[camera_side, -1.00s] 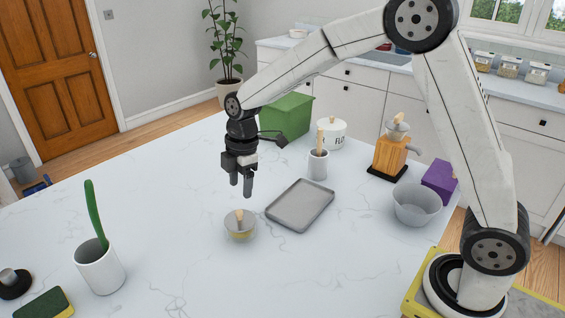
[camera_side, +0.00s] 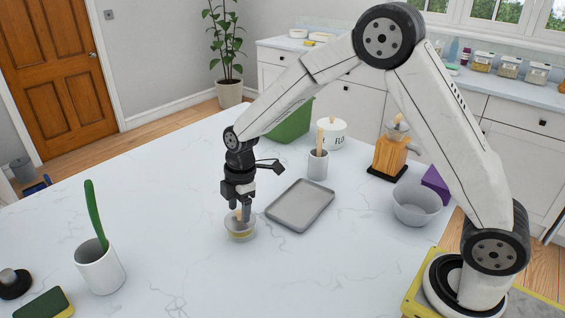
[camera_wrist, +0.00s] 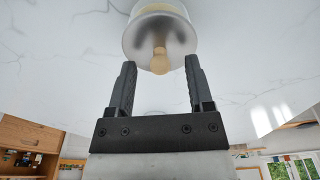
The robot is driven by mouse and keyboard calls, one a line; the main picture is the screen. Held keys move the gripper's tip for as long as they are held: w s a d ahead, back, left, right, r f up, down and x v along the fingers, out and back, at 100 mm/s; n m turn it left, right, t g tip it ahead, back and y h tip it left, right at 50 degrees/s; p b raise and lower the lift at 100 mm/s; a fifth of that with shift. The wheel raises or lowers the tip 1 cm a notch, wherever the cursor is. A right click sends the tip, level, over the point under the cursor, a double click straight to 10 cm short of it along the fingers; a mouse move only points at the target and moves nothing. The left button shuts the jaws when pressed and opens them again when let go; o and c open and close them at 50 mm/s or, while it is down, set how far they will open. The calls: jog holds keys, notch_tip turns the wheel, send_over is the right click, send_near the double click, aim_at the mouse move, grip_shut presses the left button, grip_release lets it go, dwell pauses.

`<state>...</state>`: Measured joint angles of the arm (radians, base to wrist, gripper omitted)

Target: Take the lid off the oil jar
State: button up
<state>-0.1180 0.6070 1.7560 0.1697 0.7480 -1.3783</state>
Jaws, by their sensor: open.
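The oil jar (camera_side: 240,234) is a small, low glass jar with yellowish contents, standing upright on the white marble counter. In the side view the fingers partly hide the knob.
An empty grey tray (camera_side: 300,205) lies just right of the jar. Behind it stand a cup with a wooden tool (camera_side: 318,165), a flour canister (camera_side: 332,132) and a green bin (camera_side: 290,125). A bowl (camera_side: 416,205) is at right. Clear counter lies left of the jar.

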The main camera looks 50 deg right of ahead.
jog(key=shift+f, duration=0.15)
dwell(0.3)
grip_shut()
jog(key=shift+r, duration=0.7)
jog(key=s+d+r, duration=0.1)
jog(key=s+r, duration=1)
jog(key=s, duration=0.3)
jog(key=shift+d+r, duration=0.3)
jog(key=shift+d, duration=0.1)
